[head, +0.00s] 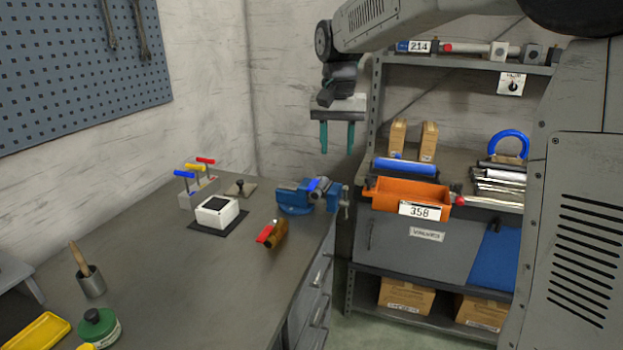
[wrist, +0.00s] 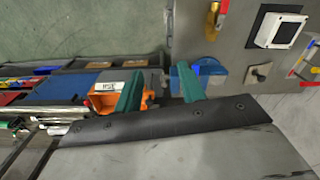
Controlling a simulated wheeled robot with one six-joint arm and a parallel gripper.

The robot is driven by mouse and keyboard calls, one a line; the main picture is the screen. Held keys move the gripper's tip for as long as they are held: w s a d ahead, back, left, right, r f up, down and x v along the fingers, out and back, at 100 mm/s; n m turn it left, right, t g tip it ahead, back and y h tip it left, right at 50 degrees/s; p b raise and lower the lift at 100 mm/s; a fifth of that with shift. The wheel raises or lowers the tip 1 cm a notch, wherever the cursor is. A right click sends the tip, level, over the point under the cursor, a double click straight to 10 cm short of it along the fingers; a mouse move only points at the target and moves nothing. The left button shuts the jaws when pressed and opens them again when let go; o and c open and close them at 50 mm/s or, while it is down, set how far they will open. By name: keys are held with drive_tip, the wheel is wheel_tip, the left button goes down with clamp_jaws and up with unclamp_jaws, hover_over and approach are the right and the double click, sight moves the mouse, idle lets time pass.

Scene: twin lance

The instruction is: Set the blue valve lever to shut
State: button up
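A blue lever (head: 319,184) sits on a small grey valve body at the jaws of the blue bench vise (head: 293,198), at the bench's far right corner. It appears roughly in line with the body, but its exact setting is too small to tell. In the wrist view the vise (wrist: 213,75) lies just beyond the right finger, and the lever (wrist: 197,69) shows as a small bright blue patch. My gripper (head: 337,150) points down above and beyond the vise. Its teal fingers are apart and empty, also in the wrist view (wrist: 158,75).
A brass valve with a red lever (head: 272,235) lies near the vise. A block with blue, yellow and red T-handles (head: 197,190) and a white box (head: 217,211) stand farther left. The shelf with an orange bin (head: 385,192) is right of the bench.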

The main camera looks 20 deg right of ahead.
drive_tip(key=m, duration=0.2)
approach(312, 185)
drive_tip(key=shift+w, duration=0.2)
wheel_tip(312, 185, down, 8)
drive_tip(key=shift+d+r, duration=0.1)
clamp_jaws()
